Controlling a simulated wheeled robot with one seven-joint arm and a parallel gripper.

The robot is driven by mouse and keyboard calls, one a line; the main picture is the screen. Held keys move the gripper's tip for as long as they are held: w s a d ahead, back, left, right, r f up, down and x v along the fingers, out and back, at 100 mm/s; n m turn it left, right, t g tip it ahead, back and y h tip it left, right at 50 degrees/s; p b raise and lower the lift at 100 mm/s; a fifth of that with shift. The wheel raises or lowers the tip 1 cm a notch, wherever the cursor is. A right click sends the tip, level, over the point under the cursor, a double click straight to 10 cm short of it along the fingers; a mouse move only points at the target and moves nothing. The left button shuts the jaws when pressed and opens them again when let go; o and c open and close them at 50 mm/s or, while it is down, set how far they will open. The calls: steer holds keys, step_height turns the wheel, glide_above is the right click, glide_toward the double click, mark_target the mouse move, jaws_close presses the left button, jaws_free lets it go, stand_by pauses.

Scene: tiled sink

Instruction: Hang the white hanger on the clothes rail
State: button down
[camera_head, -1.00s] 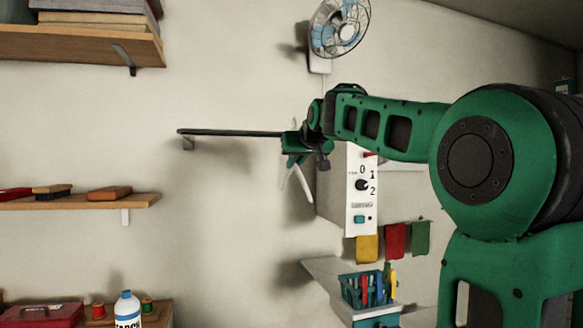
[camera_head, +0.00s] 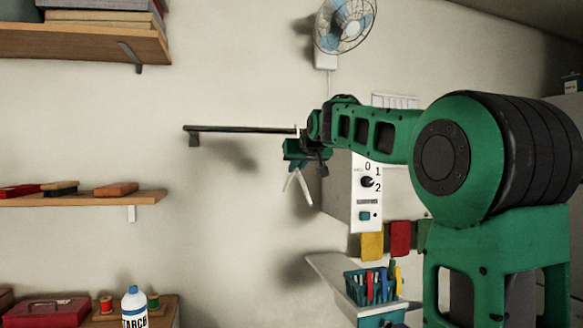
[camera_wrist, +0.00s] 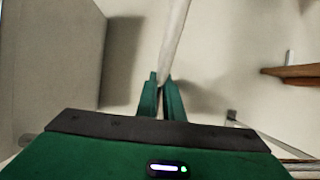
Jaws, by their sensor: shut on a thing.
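The white hanger (camera_head: 299,189) hangs below my gripper (camera_head: 297,165) in the head view, seen nearly edge-on as two thin white legs. My gripper is shut on the hanger; in the wrist view the green fingers (camera_wrist: 160,95) close on a white bar of the hanger (camera_wrist: 174,40). The dark clothes rail (camera_head: 240,129) runs level from a wall bracket at its left. Its right end reaches to my wrist, just above the gripper. The hanger's hook is mostly hidden by my wrist, so I cannot tell whether it touches the rail.
A white control box (camera_head: 352,190) stands close to the right of the hanger. A wall fan (camera_head: 345,25) is above. Coloured cloths (camera_head: 385,241) and a teal basket (camera_head: 376,287) are below. A wooden shelf (camera_head: 80,199) is at the left. The wall below the rail is clear.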

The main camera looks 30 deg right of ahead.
steer(key=shift+f, duration=0.2)
steer(key=c, duration=1.8)
jaws_free()
steer(key=v, duration=1)
steer(key=shift+s+a+r, duration=0.1)
steer(key=shift+s, duration=0.15)
steer(key=shift+s, duration=0.15)
